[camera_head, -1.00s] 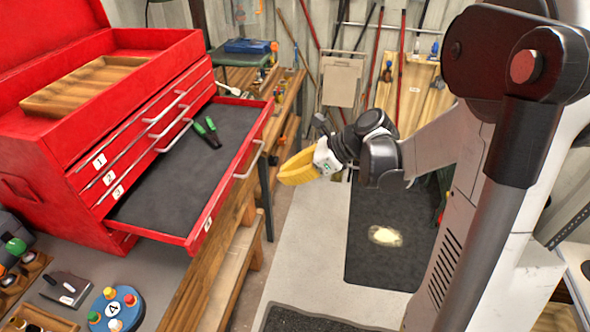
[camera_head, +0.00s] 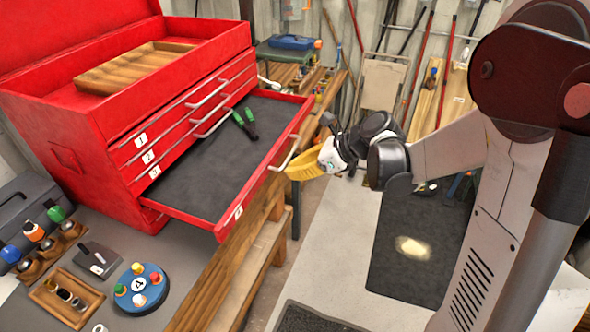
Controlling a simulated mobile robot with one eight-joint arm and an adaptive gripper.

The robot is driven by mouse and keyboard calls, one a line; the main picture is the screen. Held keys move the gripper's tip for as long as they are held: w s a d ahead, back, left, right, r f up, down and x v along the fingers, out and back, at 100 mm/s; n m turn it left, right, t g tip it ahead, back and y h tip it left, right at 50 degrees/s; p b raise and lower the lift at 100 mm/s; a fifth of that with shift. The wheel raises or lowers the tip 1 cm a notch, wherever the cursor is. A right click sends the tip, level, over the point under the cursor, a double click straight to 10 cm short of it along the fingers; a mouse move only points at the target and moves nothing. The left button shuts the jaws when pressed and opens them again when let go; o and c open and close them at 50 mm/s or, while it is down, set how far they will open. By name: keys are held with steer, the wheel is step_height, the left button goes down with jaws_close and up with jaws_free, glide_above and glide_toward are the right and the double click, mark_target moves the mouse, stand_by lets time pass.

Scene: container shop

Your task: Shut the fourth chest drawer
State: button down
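The red tool chest (camera_head: 75,150) stands at the left with its lid up. Its fourth drawer (camera_head: 190,180), with a dark liner and a label 4 on its front, is pulled far out. Green-handled pliers (camera_head: 245,123) lie in it. Its silver handle (camera_head: 291,153) faces right. The drawers labelled 1, 2 and 3 look shut.
A wooden tray (camera_head: 130,68) lies in the chest's open top. On the bench in front stand a blue disc with coloured knobs (camera_head: 140,288) and a wooden holder (camera_head: 72,300). Open floor (camera_head: 335,240) lies right of the bench.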

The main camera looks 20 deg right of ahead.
mark_target(215, 152)
steer(key=w+a, duration=0.4)
steer(key=a, duration=0.2)
steer(key=w+a, duration=0.5)
steer(key=a, duration=0.1)
steer(key=w+a, duration=0.4)
steer(key=a, duration=0.2)
steer(key=shift+w+a+b, duration=0.15)
steer(key=shift+a+b, duration=0.05)
steer(key=shift+b, duration=0.15)
steer(key=shift+d, duration=0.15)
